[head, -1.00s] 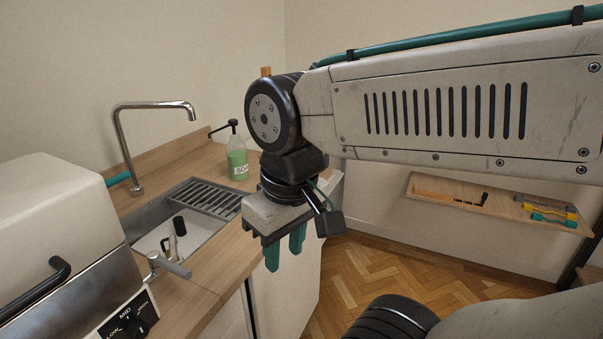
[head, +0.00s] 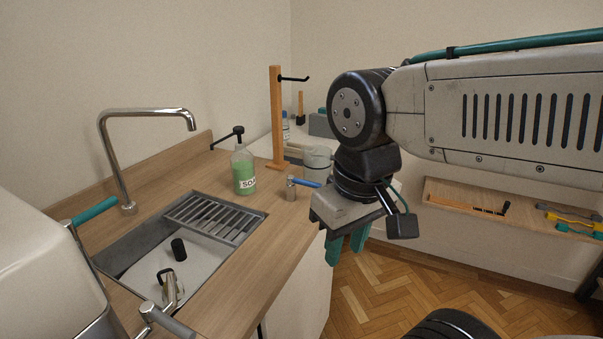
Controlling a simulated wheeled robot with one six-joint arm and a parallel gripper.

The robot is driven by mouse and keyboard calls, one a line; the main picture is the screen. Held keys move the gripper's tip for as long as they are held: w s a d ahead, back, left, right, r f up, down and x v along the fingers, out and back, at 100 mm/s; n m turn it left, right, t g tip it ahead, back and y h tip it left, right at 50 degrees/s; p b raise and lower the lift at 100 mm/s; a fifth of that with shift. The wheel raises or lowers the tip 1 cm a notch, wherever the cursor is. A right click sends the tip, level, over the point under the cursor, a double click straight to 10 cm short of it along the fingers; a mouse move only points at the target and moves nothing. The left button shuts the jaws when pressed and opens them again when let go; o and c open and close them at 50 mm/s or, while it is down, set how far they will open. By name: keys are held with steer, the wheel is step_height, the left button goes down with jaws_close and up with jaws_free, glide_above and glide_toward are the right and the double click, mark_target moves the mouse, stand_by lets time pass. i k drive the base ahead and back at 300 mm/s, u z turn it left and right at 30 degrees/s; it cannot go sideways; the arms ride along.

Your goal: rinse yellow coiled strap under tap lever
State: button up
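A small yellow item (head: 570,219) lies on the wall shelf at the far right; it is too small to tell whether it is the coiled strap. The tap (head: 147,112) is a tall chrome spout standing behind the sink (head: 126,254). A teal-handled lever (head: 95,211) shows left of the tap's base, partly behind a white appliance. Another lever with a grey handle (head: 170,321) is at the sink's front edge. My gripper (head: 347,245) points down, its teal fingers apart with nothing between them, in front of the counter's right side.
A green soap bottle (head: 244,172), a wooden post with a hook (head: 277,118) and a small blue-handled metal item (head: 292,188) stand on the counter. Parquet floor (head: 385,290) is open below the shelf (head: 465,208).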

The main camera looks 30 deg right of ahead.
mark_target(291, 180)
steer(key=z, duration=0.45)
steer(key=k, duration=0.55)
steer(key=z, duration=0.7)
steer(key=i, duration=1.15)
steer(key=u, duration=0.45)
